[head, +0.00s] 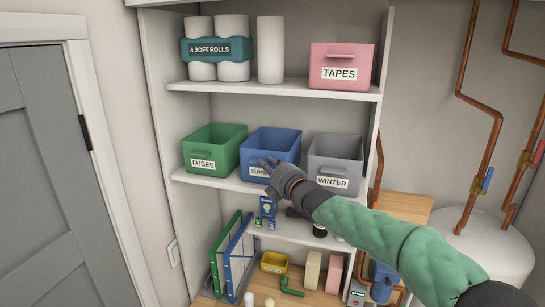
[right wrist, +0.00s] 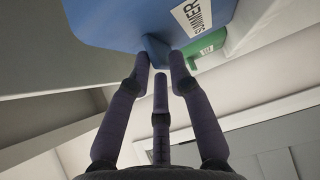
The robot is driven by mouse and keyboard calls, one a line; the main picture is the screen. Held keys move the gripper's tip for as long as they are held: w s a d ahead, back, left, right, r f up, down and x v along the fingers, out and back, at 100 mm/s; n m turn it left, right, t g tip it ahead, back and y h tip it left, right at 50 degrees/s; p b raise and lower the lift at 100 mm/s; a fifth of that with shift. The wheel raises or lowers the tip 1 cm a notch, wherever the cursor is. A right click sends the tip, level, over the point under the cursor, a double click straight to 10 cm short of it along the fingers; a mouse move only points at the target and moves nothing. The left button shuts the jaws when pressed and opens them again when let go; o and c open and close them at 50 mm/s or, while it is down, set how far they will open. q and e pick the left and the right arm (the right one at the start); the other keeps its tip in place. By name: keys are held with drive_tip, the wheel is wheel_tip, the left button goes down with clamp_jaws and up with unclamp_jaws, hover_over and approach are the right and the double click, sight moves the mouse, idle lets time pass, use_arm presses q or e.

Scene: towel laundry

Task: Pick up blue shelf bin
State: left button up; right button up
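The blue shelf bin (head: 276,145), with a label reading SUMMER, stands on the middle shelf between a green bin and a grey bin. My right gripper (head: 270,166) is at its front and hides part of the label. In the right wrist view, the three fingers (right wrist: 160,65) come together around the small blue handle on the front of the blue bin (right wrist: 120,22). The fingertips look closed on the handle. My left gripper is in neither view.
The green FUSES bin (head: 225,140) is close on the left, the grey WINTER bin (head: 335,150) close on the right. Above are paper rolls (head: 232,45) and a pink TAPES bin (head: 341,60). Copper pipes (head: 480,120) and a white tank (head: 485,240) stand right of the shelf.

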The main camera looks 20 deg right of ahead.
drive_tip(key=shift+w+a, duration=0.15)
drive_tip(key=shift+w, duration=0.3)
clamp_jaws()
drive_tip(key=shift+r, duration=0.15)
